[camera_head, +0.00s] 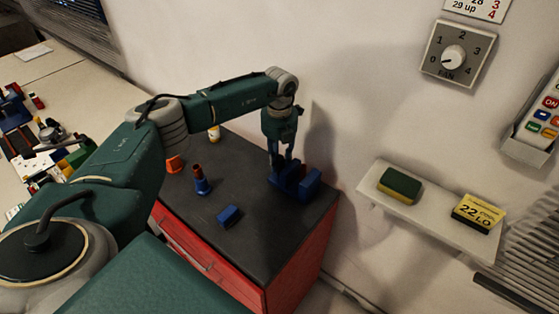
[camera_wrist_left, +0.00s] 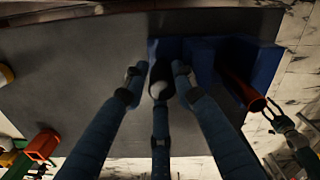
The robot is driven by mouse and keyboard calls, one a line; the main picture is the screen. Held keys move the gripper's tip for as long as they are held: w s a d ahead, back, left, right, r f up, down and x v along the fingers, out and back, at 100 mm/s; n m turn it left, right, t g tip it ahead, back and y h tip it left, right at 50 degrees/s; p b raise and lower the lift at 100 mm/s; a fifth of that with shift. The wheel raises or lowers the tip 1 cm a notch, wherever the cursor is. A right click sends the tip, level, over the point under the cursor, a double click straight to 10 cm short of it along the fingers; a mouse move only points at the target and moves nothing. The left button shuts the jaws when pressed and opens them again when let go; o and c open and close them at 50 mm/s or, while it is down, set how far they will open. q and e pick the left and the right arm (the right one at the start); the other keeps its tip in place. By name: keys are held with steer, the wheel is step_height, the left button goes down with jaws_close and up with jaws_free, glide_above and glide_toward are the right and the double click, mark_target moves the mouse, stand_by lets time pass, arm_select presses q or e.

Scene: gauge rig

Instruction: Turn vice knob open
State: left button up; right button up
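The blue vice (camera_head: 309,185) stands on the dark bench top near the wall-side right corner. My left gripper (camera_head: 282,158) points down over its left part. In the wrist view the blue vice (camera_wrist_left: 203,60) lies ahead and right of the left gripper's spread fingers (camera_wrist_left: 158,78). A pale rounded tip shows between the fingers; I cannot tell whether it is the knob or a fingertip. No clear grip shows. The fingers hide part of the vice. A dark green claw, seemingly my right gripper (camera_wrist_left: 283,122), shows small beyond the bench edge, its prongs apart.
A blue block (camera_head: 229,215), a red-and-blue piece (camera_head: 201,180) and an orange piece (camera_head: 175,164) stand on the bench top (camera_head: 262,240). A wall shelf (camera_head: 432,220) with a sponge (camera_head: 400,185) and a yellow box (camera_head: 478,213) is to the right.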

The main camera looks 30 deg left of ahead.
mark_target(278, 157)
arm_select(q)
steer(key=shift+o, duration=0.7)
steer(key=shift+d, duration=0.1)
steer(key=shift+a+r, duration=0.2)
steer(key=shift+r, duration=3.8)
